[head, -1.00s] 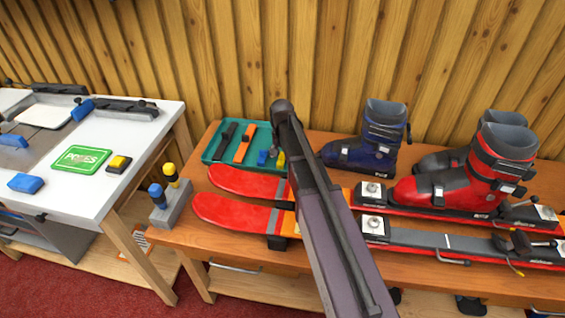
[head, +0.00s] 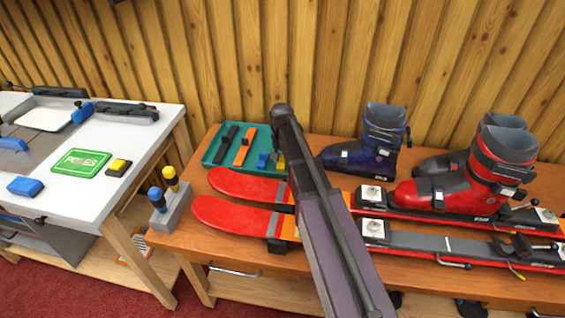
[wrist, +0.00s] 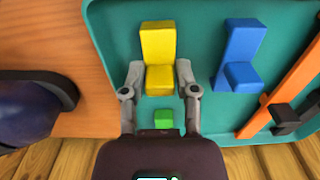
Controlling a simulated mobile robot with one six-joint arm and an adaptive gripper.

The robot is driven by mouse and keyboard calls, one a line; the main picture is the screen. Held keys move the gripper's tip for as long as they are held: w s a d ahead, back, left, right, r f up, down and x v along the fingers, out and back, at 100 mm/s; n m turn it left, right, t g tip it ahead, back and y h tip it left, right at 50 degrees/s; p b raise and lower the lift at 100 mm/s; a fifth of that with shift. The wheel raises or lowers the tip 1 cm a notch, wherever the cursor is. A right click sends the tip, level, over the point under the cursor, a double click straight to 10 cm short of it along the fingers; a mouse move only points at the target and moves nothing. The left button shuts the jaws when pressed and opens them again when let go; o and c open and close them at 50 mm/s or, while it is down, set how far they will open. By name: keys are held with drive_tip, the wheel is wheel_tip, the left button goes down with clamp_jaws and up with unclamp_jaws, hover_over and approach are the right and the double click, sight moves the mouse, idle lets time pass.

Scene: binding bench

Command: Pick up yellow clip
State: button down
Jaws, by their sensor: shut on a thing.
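The yellow clip (wrist: 159,55) is L-shaped and lies at the teal tray (wrist: 115,40) in the wrist view. My gripper (wrist: 159,80) has a fingertip on each side of the clip's lower block and is shut on it. I cannot tell whether the clip touches the tray floor. In the head view, a bit of the yellow clip (head: 281,161) shows beside my arm, at the right end of the tray. My arm hides most of my gripper there.
A blue clip (wrist: 239,60) lies just right of the yellow one. An orange-handled tool (wrist: 290,88) and a black tool lie further along the tray. A small green block (wrist: 163,120) shows between my fingers. Red skis (head: 245,219) and boots (head: 372,145) crowd the bench.

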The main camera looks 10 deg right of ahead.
sight(281, 156)
drive_tip(key=shift+r, duration=0.2)
wheel_tip(281, 156, up, 10)
drive_tip(key=p, duration=1)
drive_tip(key=shift+f, duration=0.2)
idle(0.8)
drive_tip(key=shift+a, duration=0.95)
drive_tip(key=shift+s+d, duration=0.1)
drive_tip(key=shift+s, duration=0.05)
